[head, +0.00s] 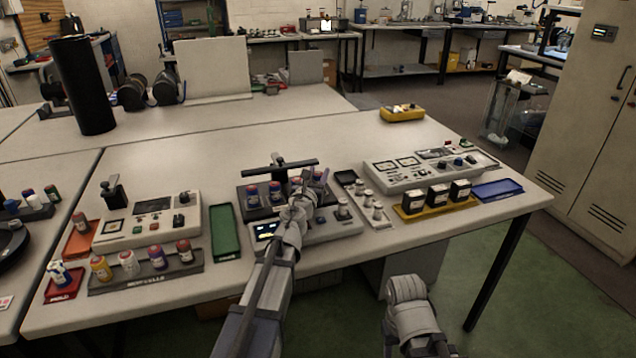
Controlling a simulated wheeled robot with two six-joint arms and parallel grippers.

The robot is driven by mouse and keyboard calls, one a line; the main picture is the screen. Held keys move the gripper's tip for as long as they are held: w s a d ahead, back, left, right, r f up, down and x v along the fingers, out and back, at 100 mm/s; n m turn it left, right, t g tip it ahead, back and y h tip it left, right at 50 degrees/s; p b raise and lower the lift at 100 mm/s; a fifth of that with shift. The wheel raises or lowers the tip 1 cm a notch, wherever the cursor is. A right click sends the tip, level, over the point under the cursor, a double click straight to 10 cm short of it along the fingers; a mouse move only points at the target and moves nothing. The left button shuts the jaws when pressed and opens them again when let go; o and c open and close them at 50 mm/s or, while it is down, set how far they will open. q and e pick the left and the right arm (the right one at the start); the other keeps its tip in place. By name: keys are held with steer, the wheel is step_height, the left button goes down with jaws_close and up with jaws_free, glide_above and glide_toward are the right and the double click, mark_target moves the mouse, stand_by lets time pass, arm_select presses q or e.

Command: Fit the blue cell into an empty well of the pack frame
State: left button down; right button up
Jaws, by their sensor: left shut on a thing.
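The pack frame (243,206) is a dark block on a grey station in the middle of the table. Several blue cells with reddish tops stand in it, such as the blue cell (253,196) at its left. My left gripper (317,181) is at the right part of the frame and is shut on a blue cell, which is mostly hidden by the fingers and wrist. I cannot tell whether that cell is above a well or partly in one. My arm also hides part of the frame's front. My right arm shows at the bottom, but its gripper is not visible.
A black T-shaped bar (262,170) stands just behind the frame. A green tray (224,232) lies to the left, and a rack of several coloured cells (150,277) beyond it. Right are a yellow tray of black blocks (434,206) and a blue tray (497,189).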

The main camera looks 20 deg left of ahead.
steer(key=shift+f, duration=0.1)
arm_select(q)
steer(key=shift+f, duration=0.2)
arm_select(e)
steer(key=shift+f, duration=0.1)
arm_select(q)
steer(key=shift+f, duration=0.25)
steer(key=c, duration=0.8)
jaws_free()
steer(key=shift+r, duration=0.1)
steer(key=shift+o, duration=0.2)
arm_select(e)
steer(key=shift+f, duration=0.2)
